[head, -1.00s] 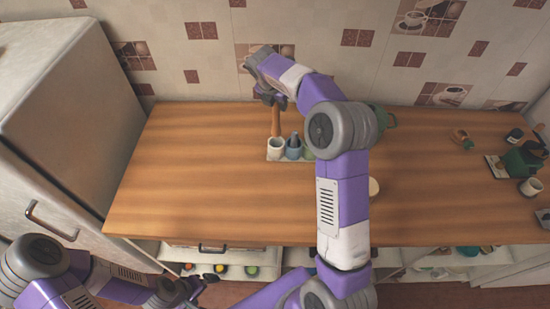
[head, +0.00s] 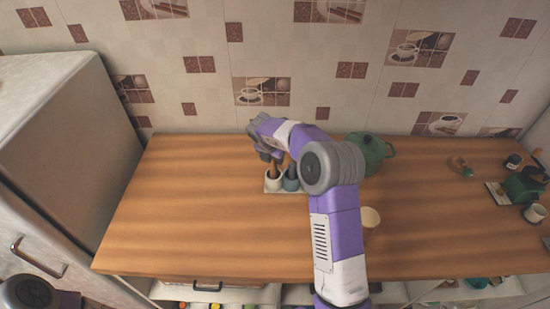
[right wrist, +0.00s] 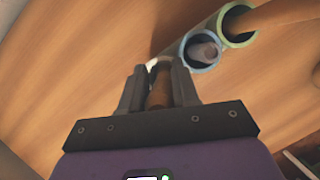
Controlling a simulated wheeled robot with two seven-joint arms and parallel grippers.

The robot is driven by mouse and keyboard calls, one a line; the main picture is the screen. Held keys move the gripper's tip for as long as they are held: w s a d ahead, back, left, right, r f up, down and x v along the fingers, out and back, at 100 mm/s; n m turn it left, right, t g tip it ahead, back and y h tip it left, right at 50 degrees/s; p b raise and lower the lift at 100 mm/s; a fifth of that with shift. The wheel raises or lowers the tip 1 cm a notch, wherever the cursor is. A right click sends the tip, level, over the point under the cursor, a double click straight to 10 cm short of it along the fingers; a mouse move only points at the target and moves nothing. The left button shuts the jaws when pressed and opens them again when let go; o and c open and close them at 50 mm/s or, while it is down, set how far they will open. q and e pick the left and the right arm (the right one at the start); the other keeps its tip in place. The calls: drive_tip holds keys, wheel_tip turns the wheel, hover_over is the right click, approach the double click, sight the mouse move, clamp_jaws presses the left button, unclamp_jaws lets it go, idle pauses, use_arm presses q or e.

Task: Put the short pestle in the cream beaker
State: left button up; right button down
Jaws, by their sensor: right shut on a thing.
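My right gripper (head: 268,158) is shut on the wooden short pestle (right wrist: 158,95), which points down from the jaws. The cream beaker (head: 273,183) stands at the left end of a row, right below the gripper. The pestle's lower end is at the beaker's mouth and seems to be inside; how deep, I cannot tell. In the right wrist view the jaws and pestle hide most of the cream beaker, and only a pale bit of rim shows. My left gripper is out of view.
The blue beaker (head: 291,183) beside it holds a grey pestle (right wrist: 205,52). A green beaker (right wrist: 238,24) beyond it holds a long wooden piece. A green pot (head: 372,152) stands to the right, and a cream round thing (head: 370,217) nearer. The left counter is clear.

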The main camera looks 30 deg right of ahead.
drive_tip(key=c, duration=0.8)
unclamp_jaws()
drive_tip(key=shift+f, duration=0.1)
drive_tip(key=p+v, duration=0.1)
drive_tip(key=v, duration=1.1)
drive_tip(key=shift+r, duration=0.25)
